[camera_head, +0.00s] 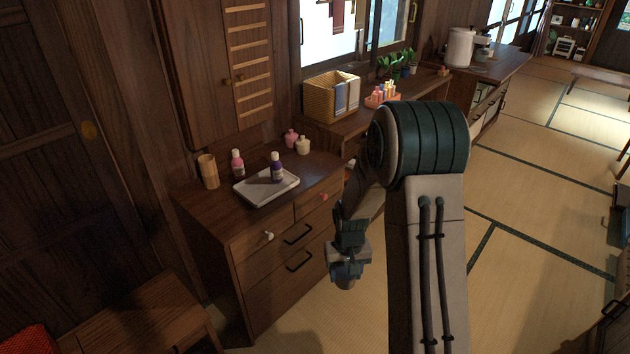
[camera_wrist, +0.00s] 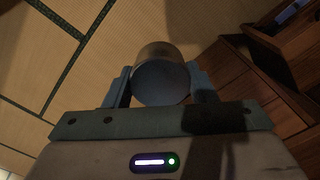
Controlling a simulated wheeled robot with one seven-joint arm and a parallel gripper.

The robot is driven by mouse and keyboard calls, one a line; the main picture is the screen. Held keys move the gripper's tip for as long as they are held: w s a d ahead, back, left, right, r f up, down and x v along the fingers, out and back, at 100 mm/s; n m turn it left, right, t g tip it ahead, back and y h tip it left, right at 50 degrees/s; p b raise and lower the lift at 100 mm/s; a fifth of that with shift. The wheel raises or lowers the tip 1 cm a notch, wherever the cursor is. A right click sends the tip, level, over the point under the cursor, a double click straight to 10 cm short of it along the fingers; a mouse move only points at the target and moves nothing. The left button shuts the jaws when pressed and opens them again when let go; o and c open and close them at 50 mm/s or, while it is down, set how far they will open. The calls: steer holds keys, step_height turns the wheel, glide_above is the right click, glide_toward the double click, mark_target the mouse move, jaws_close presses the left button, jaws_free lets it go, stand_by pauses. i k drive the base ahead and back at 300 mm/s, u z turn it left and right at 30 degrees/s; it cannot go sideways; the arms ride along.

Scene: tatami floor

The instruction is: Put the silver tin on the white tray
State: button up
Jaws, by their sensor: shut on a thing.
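The white tray (camera_head: 256,191) lies on top of the wooden drawer chest. A dark purple bottle with a pale cap (camera_head: 277,168) stands on it, toward the back right. My gripper (camera_head: 347,268) is in front of the chest's right side, below the level of its top, over the floor. In the wrist view my gripper (camera_wrist: 161,88) is shut on a round, grey metallic tin (camera_wrist: 160,82), with one finger on each side.
On the chest top, a wooden cup (camera_head: 208,171), a pink bottle (camera_head: 238,163) and two small jars (camera_head: 297,142) stand around the tray's left and back. A lower cabinet with a wicker basket (camera_head: 331,95) stands behind. Tatami floor lies open at right.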

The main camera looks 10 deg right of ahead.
mark_target(257, 192)
steer(key=z, duration=0.75)
steer(key=i, duration=1)
steer(key=u, duration=1.45)
